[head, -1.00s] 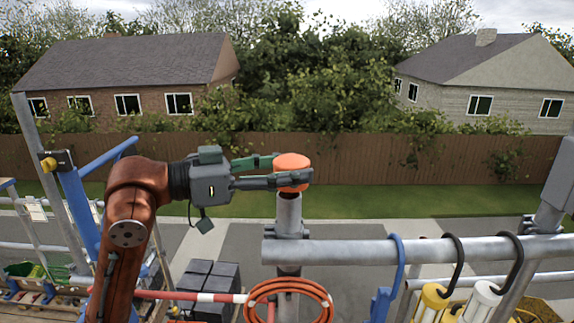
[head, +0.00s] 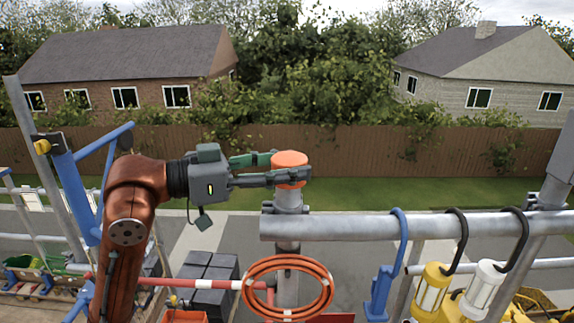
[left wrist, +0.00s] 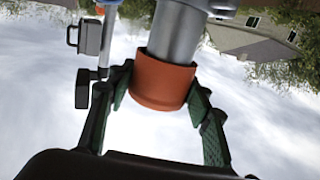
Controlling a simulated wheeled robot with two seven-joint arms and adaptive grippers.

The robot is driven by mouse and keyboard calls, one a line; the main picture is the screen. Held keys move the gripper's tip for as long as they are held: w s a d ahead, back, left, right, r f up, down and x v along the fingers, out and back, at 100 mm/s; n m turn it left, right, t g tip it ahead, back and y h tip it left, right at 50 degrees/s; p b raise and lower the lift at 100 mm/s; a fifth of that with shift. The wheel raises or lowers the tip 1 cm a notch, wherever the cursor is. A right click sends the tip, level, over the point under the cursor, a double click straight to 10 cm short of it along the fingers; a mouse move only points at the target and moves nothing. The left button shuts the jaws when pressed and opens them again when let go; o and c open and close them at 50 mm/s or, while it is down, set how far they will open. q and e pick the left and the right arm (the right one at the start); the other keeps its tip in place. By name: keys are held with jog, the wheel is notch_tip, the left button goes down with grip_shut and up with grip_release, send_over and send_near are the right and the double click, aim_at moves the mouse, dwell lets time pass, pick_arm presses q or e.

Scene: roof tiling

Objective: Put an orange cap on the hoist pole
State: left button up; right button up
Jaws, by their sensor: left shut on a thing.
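The orange cap (head: 290,168) sits over the top of the grey hoist pole (head: 288,200), upright as far as I can see. My left gripper (head: 289,174) is shut on the cap, reaching in from the left. In the left wrist view the cap (left wrist: 162,84) surrounds the pole's end (left wrist: 176,35), with a green finger on each side. How far down the cap sits inside is hidden. My right gripper is in neither view.
A grey horizontal rail (head: 420,227) runs right from the pole. A blue hook (head: 401,240) and two lanterns, yellow (head: 432,290) and white (head: 482,290), hang from it. Dark blocks (head: 207,278) stand lower left.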

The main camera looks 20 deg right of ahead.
pick_arm(q)
jog(key=shift+w+a, duration=0.1)
dwell(0.7)
jog(key=shift+p, duration=0.3)
jog(key=shift+f+b, duration=0.35)
jog(key=shift+f, duration=0.2)
jog(key=o, duration=0.8)
jog(key=shift+o, duration=0.2)
jog(key=shift+a, duration=0.1)
